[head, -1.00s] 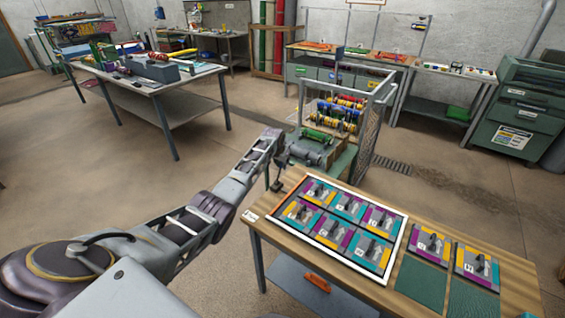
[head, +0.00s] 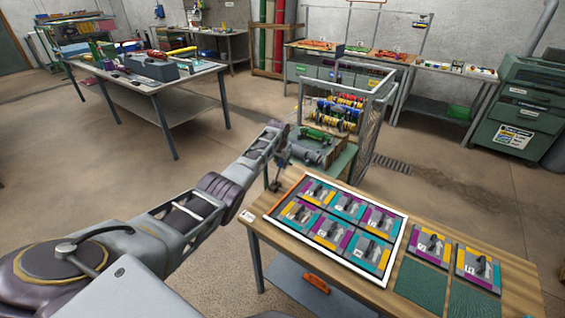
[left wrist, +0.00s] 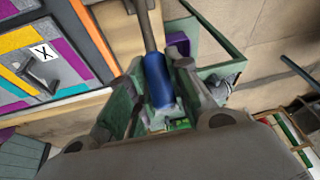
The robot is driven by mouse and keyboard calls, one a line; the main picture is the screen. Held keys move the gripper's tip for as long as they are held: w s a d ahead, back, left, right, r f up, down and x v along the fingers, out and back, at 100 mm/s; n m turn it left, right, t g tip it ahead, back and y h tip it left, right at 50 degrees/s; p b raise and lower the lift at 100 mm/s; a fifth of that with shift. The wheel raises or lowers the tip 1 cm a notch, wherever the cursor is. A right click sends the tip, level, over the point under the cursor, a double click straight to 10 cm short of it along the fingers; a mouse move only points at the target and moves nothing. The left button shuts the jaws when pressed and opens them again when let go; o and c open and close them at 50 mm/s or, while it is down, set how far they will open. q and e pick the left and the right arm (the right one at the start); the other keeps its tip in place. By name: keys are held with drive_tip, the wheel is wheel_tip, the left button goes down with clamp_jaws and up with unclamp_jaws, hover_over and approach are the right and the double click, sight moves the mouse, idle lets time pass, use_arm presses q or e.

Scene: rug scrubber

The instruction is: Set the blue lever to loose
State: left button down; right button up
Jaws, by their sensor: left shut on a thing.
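The blue lever (left wrist: 158,78) shows in the left wrist view as a blue grip on a grey metal rod. My left gripper (left wrist: 157,92) has its fingers on both sides of the blue grip and is shut on it. In the head view my left gripper (head: 279,168) is at the far left corner of the panel table, in front of the green-grey machine (head: 318,150). The lever is hidden there, and I cannot read a loose mark or the lever's setting. My right gripper is not in view.
A white-framed board (head: 398,250) of coloured plates with small switches lies on the wooden table (head: 258,213) close to my left gripper. A wire-mesh cage (head: 370,120) stands behind. Open floor (head: 120,190) lies to the left.

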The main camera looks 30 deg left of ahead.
use_arm(q)
drive_tip(key=shift+r, duration=0.1)
drive_tip(key=c, duration=1.3)
unclamp_jaws()
drive_tip(key=shift+w, duration=0.15)
drive_tip(key=shift+r, duration=0.1)
drive_tip(key=v, duration=1.1)
drive_tip(key=shift+s+r, duration=0.25)
